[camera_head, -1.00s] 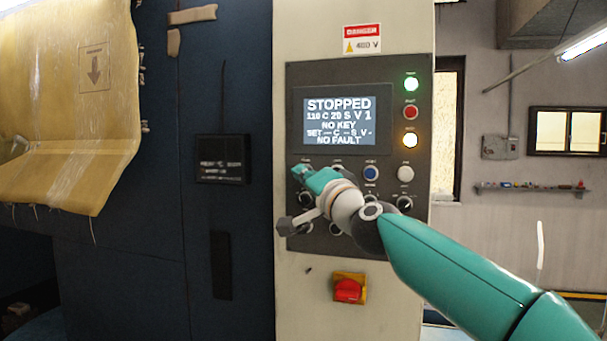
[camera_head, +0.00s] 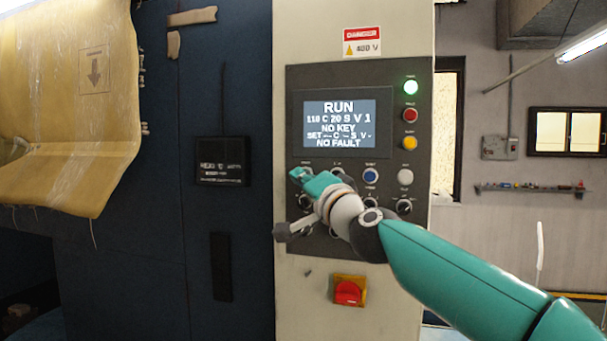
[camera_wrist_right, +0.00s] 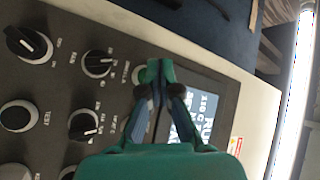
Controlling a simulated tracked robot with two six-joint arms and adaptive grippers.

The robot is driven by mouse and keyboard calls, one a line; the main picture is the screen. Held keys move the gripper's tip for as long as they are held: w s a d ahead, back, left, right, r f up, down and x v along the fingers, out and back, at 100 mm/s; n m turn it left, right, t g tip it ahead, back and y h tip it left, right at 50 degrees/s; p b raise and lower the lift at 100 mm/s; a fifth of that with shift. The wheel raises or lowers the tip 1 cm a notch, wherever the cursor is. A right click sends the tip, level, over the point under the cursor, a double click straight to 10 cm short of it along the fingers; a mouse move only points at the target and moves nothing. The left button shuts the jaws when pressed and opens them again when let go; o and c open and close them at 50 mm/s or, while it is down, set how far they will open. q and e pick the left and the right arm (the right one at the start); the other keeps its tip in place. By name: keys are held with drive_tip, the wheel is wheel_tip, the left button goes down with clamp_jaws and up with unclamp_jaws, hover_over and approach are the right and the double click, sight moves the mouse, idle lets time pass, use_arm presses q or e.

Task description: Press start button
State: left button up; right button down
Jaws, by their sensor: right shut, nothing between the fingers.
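The dark control panel (camera_head: 382,78) stands on a pale cabinet, with a lit screen (camera_head: 340,112) that reads RUN and NO FAULT. My right gripper (camera_head: 297,174) is shut and empty at the left end of the upper button row, below the screen. In the right wrist view its closed fingertips (camera_wrist_right: 155,72) are over the panel beside the screen (camera_wrist_right: 207,112). My left gripper is not in view.
A blue button (camera_head: 370,176) and several knobs lie right of the gripper. A red switch (camera_head: 348,292) is below. Yellow wrapped material (camera_head: 75,120) hangs left.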

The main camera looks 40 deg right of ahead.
idle(0.3)
drive_tip(key=s+a+p, duration=0.1)
drive_tip(key=a, duration=0.1)
drive_tip(key=s+a+p, duration=0.1)
drive_tip(key=a, duration=0.1)
drive_tip(key=shift+s+a+p, duration=0.2)
drive_tip(key=shift+p, duration=0.2)
idle(0.7)
